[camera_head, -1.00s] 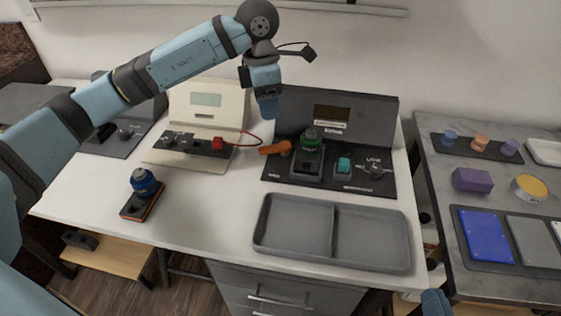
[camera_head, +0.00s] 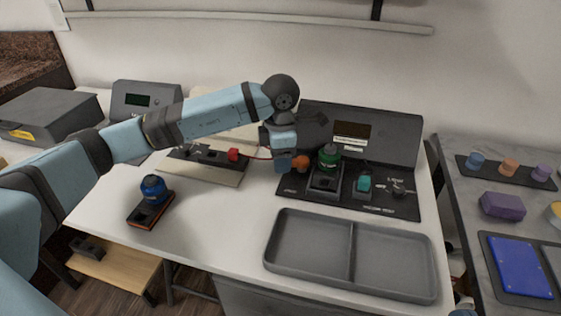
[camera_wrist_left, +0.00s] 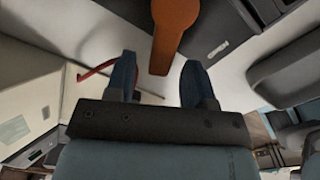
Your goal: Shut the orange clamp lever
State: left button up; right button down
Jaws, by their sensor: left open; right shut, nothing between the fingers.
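The orange clamp lever (camera_head: 302,162) is at the left end of the dark test panel (camera_head: 400,212), beside a green-topped part. My left gripper (camera_head: 284,164) is just left of the lever, pointing down, and covers part of it. In the left wrist view the orange lever (camera_wrist_left: 172,38) reaches down toward the gap between the two blue fingers of my left gripper (camera_wrist_left: 158,75). The fingers are apart and the gripper is open; I cannot tell whether one touches the lever. A tip of my right gripper (camera_head: 464,303) shows at the bottom edge, shut and empty.
A grey two-part tray (camera_head: 352,252) lies empty in front of the panel. A blue-topped part on a block (camera_head: 150,205) stands at the left. A beige unit with a red connector (camera_head: 234,155) and a red cable is behind my arm. The white table's middle is clear.

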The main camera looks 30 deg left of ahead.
pick_arm(q)
jog(key=shift+f, duration=0.2)
grip_shut()
jog(key=shift+w+a+m, duration=0.3)
jog(key=shift+w+m, duration=0.1)
jog(key=shift+m, duration=0.6)
grip_release()
jog(key=shift+r, duration=0.1)
